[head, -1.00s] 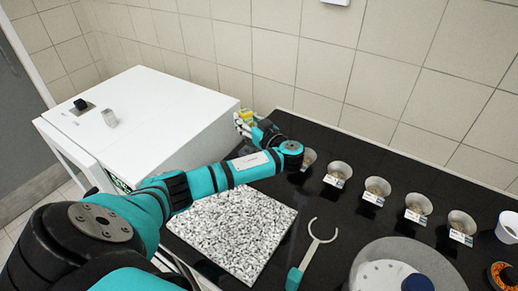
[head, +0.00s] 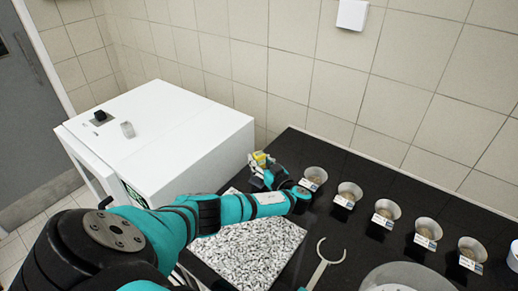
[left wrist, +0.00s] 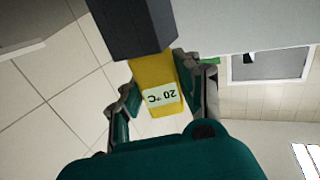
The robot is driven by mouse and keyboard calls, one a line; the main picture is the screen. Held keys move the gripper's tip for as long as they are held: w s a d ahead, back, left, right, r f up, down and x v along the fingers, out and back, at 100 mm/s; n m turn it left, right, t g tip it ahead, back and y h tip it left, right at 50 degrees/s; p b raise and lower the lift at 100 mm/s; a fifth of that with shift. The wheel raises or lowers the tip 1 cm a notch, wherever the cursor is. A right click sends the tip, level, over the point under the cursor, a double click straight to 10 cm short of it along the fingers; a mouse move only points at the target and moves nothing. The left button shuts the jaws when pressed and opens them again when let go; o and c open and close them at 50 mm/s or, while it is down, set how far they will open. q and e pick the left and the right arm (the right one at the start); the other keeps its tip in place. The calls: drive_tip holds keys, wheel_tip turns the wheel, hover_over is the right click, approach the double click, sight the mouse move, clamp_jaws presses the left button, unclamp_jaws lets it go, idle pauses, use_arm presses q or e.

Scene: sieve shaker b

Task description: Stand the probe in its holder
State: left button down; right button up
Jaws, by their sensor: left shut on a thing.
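The probe appears to be the yellow body (head: 260,158) in my left gripper (head: 258,167), beside the right side of the white cabinet. In the left wrist view the yellow body (left wrist: 158,83) carries a pale label reading "20 °C". The left gripper (left wrist: 162,92) is shut on it, one finger on each side. A dark grey block (left wrist: 130,25) lies against the far end of the yellow body; I cannot tell whether it is the holder or part of something else. I cannot pick out the holder for certain. My right gripper is not in view.
A large white cabinet (head: 165,135) stands left of the black bench (head: 300,140). Several small bowls with labels (head: 350,190) line the bench's back. A speckled slab (head: 245,250) lies in front, with an open ring tool (head: 322,262) beside it. A tiled wall stands behind.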

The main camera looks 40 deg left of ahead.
use_arm(q)
drive_tip(key=c, duration=1.3)
unclamp_jaws()
drive_tip(key=o, duration=0.4)
drive_tip(key=b+v, duration=0.3)
drive_tip(key=v, duration=0.9)
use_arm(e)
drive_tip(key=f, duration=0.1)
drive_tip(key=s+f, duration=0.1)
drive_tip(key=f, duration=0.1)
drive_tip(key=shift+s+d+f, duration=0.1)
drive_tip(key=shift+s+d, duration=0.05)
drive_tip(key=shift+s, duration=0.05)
